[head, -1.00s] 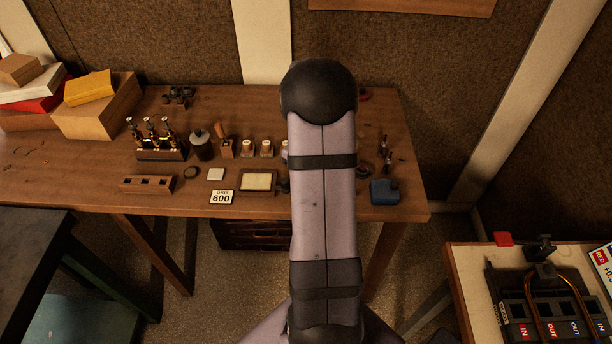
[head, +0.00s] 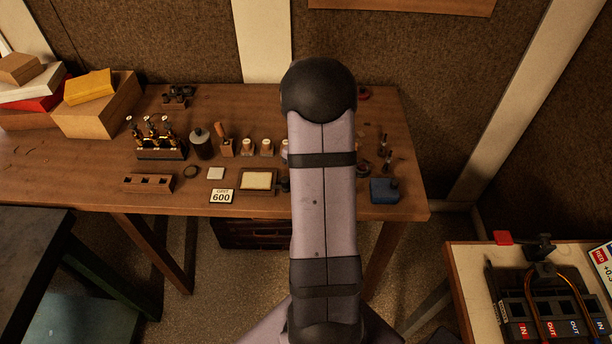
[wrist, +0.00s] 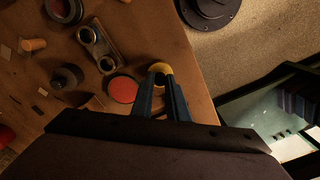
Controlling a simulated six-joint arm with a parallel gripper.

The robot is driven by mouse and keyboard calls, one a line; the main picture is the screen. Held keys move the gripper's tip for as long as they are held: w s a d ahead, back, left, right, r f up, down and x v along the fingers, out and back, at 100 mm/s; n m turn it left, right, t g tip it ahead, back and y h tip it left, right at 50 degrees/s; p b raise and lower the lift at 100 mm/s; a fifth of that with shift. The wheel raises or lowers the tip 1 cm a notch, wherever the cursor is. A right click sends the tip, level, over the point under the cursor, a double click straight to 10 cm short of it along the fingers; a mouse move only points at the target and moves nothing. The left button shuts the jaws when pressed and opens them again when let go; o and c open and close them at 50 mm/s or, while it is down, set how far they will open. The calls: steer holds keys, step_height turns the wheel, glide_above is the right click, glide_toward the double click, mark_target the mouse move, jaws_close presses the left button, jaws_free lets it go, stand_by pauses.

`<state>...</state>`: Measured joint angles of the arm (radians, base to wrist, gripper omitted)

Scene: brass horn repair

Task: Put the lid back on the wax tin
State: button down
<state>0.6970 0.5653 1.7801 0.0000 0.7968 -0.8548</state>
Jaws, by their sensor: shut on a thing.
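My gripper (wrist: 160,92) shows in the wrist view with its two fingers close together, shut on a small yellow rounded thing (wrist: 160,68), which looks like the lid; only its curved edge shows past the fingertips.
In the wrist view a plate with two holes (wrist: 98,45), a dark round jar (wrist: 65,77) and an orange cork-like piece (wrist: 33,44) lie to the left. The table edge is close on the right. A blue block (head: 384,191) sits at the workbench's (head: 412,150) right front.

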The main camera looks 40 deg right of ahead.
stand_by(0.8)
steer(key=c, duration=1.2)
jaws_free()
steer(key=shift+o, duration=0.2)
steer(key=shift+r+p, duration=0.15)
steer(key=shift+p, duration=0.15)
steer(key=shift+r+p, duration=2.8)
steer(key=shift+r, duration=0.55)
jaws_close()
steer(key=shift+f+b, duration=1.9)
steer(key=shift+f, duration=1.1)
